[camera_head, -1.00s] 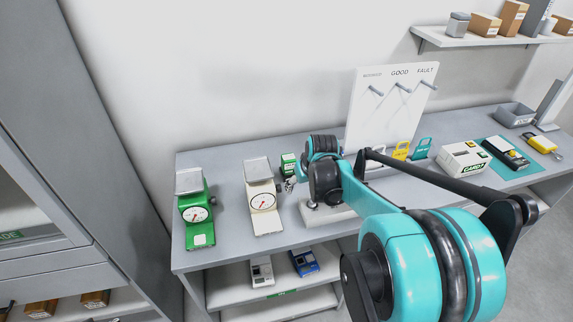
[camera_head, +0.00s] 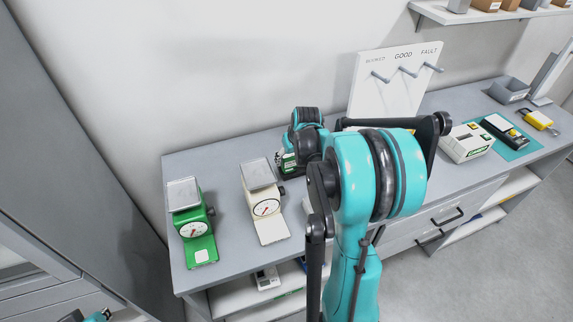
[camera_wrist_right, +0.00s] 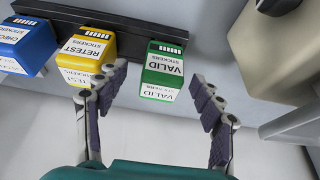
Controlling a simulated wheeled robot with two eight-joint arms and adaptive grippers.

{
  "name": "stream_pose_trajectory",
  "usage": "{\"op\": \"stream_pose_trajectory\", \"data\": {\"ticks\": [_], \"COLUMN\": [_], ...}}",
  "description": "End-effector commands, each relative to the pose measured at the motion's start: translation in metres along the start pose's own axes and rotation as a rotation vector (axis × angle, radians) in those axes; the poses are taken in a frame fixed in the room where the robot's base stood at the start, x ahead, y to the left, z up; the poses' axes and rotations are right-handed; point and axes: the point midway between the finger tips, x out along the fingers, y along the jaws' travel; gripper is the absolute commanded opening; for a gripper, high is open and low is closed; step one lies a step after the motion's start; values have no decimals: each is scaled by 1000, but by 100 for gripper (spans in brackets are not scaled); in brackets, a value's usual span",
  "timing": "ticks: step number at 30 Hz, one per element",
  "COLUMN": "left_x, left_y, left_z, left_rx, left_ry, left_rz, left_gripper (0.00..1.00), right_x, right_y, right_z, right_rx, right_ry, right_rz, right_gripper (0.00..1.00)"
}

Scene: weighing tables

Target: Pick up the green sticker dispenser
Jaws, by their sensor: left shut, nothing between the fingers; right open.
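The green sticker dispenser (camera_wrist_right: 163,70), labelled VALID, stands at the end of a row in the right wrist view. In the head view it is a small green box (camera_head: 288,162), partly covered by my right arm. My right gripper (camera_wrist_right: 159,84) is open, with one finger on each side of the green dispenser's near part. Contact with either finger cannot be made out. A small part of my left gripper (camera_head: 97,316) shows at the bottom left edge of the head view. It is shut and empty, away from the dispenser.
A yellow RETEST dispenser (camera_wrist_right: 92,52) stands close beside the left finger, with a blue one (camera_wrist_right: 25,45) further left. A dark rack (camera_wrist_right: 115,25) runs behind them. A cream scale (camera_head: 265,208) and a green scale (camera_head: 197,230) stand left of my arm.

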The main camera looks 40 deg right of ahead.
Motion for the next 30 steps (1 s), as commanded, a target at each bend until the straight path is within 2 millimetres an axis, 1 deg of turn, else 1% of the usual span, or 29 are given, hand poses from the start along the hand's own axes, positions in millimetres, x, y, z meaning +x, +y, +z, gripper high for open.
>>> {"op": "stream_pose_trajectory", "data": {"ticks": [1,6,9,17,18,20,21,23,24,25,30], "left_x": [4,13,15,14,14,14,14,14,15,15,15], "left_y": [0,0,0,0,0,0,0,0,0,0,0], "left_z": [3,9,10,10,10,10,10,10,10,10,10], "left_rx": [0,0,0,0,0,0,0,0,0,0,0], "left_ry": [0,0,0,0,0,0,0,0,0,0,0], "left_rz": [0,0,0,0,0,0,0,0,0,0,0], "left_gripper": [0,0,0,0,0,0,0,0,0,0,0], "right_x": [9,36,46,48,48,48,48,48,48,48,47], "right_y": [-1,-3,-3,-3,-3,-3,-3,-3,-3,-3,-3], "right_z": [0,-4,-4,-5,-5,-5,-5,-5,-5,-5,-5], "right_rx": [-1,0,1,0,0,0,0,0,0,0,0], "right_ry": [0,0,0,0,0,0,0,0,0,0,1], "right_rz": [0,0,0,0,0,0,0,0,0,0,0], "right_gripper": [67,67,67,67,62,46,36,20,9,8,8]}}
